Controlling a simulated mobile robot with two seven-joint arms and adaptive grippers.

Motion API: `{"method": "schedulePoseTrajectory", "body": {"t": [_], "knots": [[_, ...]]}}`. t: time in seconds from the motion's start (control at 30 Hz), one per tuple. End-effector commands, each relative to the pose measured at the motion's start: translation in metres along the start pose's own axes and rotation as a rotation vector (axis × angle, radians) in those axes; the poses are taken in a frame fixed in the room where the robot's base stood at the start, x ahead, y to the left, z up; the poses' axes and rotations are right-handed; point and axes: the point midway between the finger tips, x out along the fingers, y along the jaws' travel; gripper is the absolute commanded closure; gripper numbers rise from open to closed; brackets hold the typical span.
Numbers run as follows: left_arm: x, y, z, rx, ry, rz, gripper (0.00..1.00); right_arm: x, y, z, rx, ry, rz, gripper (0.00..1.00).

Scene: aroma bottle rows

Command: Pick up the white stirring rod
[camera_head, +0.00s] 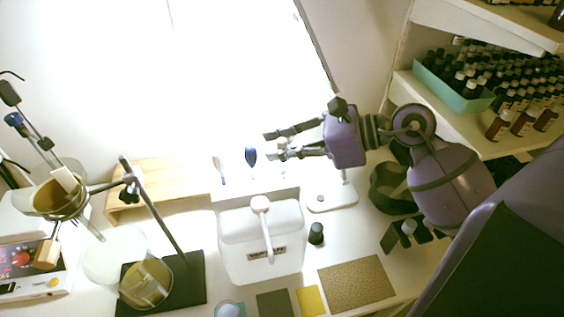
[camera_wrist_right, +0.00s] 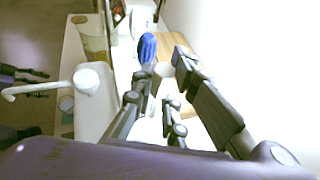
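My right gripper (camera_head: 270,144) is open, its two fingers apart and pointing left, above and behind the white pump bottle. In the right wrist view, the same open fingers (camera_wrist_right: 160,92) reach forward. A pale utensil (camera_head: 283,162) shows faintly just below the fingertips; I take it for the white stirring rod, but it blends with the bright wall. A pale round tip (camera_wrist_right: 164,69) shows between the fingers in the wrist view; I cannot tell whether it is the rod. A dark two-pronged shape, apparently my left gripper (camera_wrist_right: 28,76), shows at the wrist view's left edge, prongs apart.
A blue-headed utensil (camera_head: 251,157) and a pale spoon-like one (camera_head: 217,166) stand left of my right gripper. The white pump bottle (camera_head: 262,243) is in front. A wooden box (camera_head: 155,180) and a clamp stand (camera_head: 160,215) are left. Bottle shelves (camera_head: 470,115) are right.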

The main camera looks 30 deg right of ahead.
Motion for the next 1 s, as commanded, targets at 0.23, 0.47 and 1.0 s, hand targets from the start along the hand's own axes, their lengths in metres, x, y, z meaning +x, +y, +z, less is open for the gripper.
{"method": "schedulePoseTrajectory", "body": {"t": [0.23,0.47,1.0], "knots": [[0.000,0.000,0.000,0.000,0.000,0.000,0.44,0.000,0.000,0.000,0.000,0.000,0.000,1.00],[0.000,0.000,0.000,0.000,0.000,0.000,0.44,-0.001,0.000,0.001,-0.001,0.000,-0.001,1.00],[0.001,-0.003,0.006,0.001,-0.006,-0.005,0.44,-0.034,-0.001,0.081,-0.005,0.001,-0.001,1.00]]}}
